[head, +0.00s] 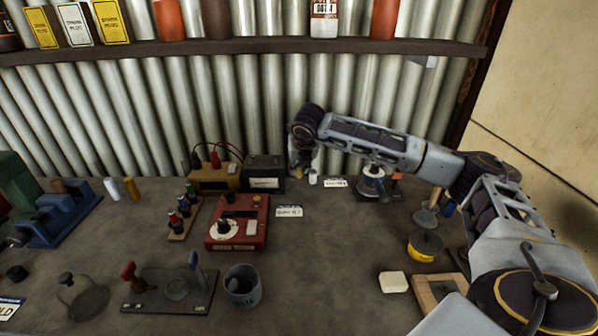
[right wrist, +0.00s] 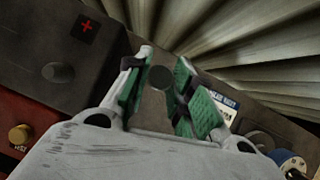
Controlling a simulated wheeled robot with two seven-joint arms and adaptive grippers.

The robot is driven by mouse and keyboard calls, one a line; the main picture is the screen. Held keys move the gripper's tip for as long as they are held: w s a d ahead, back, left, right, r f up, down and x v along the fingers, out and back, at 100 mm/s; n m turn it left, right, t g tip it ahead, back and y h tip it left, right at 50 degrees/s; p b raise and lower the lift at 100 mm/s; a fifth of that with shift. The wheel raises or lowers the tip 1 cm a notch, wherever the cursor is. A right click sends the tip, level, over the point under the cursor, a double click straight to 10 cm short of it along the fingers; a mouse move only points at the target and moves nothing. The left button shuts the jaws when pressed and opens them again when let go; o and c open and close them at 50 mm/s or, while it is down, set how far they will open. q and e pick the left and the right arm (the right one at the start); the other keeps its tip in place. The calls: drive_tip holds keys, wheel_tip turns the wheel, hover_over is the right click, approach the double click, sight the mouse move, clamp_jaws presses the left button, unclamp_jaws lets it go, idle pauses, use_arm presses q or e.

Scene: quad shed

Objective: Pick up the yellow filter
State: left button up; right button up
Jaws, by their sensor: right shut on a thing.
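My right gripper (head: 303,160) reaches to the back of the bench near the corrugated wall, fingers pointing down. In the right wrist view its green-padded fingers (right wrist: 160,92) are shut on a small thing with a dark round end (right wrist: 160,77). In the head view a small yellow patch, which I take for the yellow filter (head: 298,173), shows low between the fingers; most of it is hidden. My left gripper is not in view.
A dark box (head: 264,174) stands close left of the gripper, with a red instrument (head: 238,222) in front. White labels (head: 289,211) lie nearby. A yellow-based item (head: 425,246) and grey cup (head: 242,285) stand forward. A shelf (head: 250,46) runs above. The middle bench is clear.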

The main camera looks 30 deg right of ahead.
sight(299, 167)
wheel_tip(299, 167, up, 4)
drive_tip(key=shift+f, duration=0.1)
drive_tip(key=shift+s+a+r, duration=0.15)
drive_tip(key=shift+r, duration=0.05)
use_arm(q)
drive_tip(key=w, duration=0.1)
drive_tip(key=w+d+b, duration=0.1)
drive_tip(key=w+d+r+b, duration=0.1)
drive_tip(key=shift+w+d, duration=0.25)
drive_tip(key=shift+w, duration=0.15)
use_arm(e)
drive_tip(key=s+a, duration=0.5)
drive_tip(key=s, duration=0.3)
drive_tip(key=s+a, duration=0.5)
drive_tip(key=s, duration=0.3)
drive_tip(key=shift+s, duration=0.25)
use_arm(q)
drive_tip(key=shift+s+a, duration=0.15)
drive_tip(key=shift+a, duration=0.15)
